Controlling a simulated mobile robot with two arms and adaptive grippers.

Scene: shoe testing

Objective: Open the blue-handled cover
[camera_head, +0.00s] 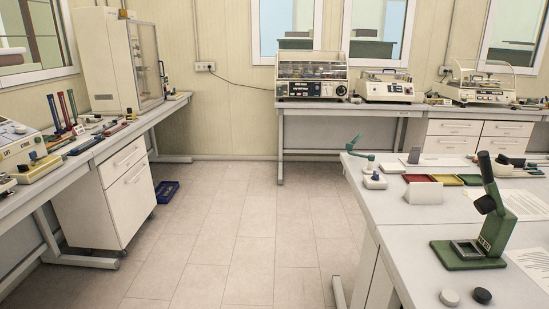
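Neither of my grippers is in view. I cannot make out a blue handle clearly on any cover at this size. A boxy machine (312,75) with a clear front cover stands on the back bench and looks closed. To its right is a low cream machine (389,87) with a bar across its top. Further right, a machine (480,84) has a clear curved cover. On the left bench stands a tall beige cabinet (108,60) with a glass-fronted side (147,62), which looks closed.
Tiled floor (235,215) is clear in the middle. The left bench (100,150) carries instruments and small tools, with a drawer unit (125,200) below. A blue crate (167,191) lies on the floor. The right table (410,270) holds a green stand (490,230), trays and papers.

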